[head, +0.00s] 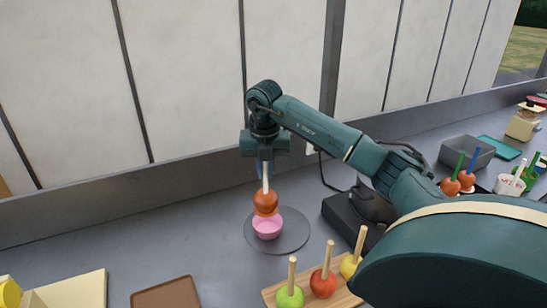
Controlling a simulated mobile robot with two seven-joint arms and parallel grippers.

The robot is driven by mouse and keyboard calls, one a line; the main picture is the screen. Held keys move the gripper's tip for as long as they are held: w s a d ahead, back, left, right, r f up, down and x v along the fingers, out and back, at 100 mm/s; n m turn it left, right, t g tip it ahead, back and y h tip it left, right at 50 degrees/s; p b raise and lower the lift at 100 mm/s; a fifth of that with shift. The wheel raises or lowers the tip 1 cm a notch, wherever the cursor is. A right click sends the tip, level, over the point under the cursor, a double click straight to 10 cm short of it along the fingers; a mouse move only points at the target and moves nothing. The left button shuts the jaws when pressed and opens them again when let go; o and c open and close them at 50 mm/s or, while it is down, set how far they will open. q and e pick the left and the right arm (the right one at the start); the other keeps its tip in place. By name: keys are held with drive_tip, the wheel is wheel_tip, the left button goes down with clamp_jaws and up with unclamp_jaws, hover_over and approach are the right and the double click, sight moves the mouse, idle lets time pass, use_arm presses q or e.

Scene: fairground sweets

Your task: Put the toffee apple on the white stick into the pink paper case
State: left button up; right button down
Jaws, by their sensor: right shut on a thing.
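My right gripper (265,166) hangs down from the arm that comes in from the right. It is shut on the pale stick of a brown-orange toffee apple (265,203), which hangs upright, stick up. The pink paper case (267,229) is directly below the apple, on a dark round plate (292,238). The apple's lower end overlaps the case's rim in the picture; I cannot tell whether it touches the case or is just above it. My left gripper is not in view.
A wooden board (272,296) at the front holds green, red and yellow apples on sticks. A brown tray (166,296) lies front left. Toffee apples with green and blue sticks (467,180), a white tub (506,185) and a grey bin (464,153) stand at right. The counter left of the plate is clear.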

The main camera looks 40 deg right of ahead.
sight(267, 192)
drive_tip(key=shift+w+d, duration=0.2)
drive_tip(key=shift+d, duration=0.25)
drive_tip(key=shift+f, duration=0.1)
drive_tip(key=shift+f+b, duration=0.3)
wheel_tip(267, 192, down, 5)
drive_tip(key=b, duration=0.3)
drive_tip(key=shift+f+b, duration=0.35)
drive_tip(key=shift+b, duration=0.05)
drive_tip(key=shift+f+b, duration=0.4)
drive_tip(key=shift+f, duration=0.45)
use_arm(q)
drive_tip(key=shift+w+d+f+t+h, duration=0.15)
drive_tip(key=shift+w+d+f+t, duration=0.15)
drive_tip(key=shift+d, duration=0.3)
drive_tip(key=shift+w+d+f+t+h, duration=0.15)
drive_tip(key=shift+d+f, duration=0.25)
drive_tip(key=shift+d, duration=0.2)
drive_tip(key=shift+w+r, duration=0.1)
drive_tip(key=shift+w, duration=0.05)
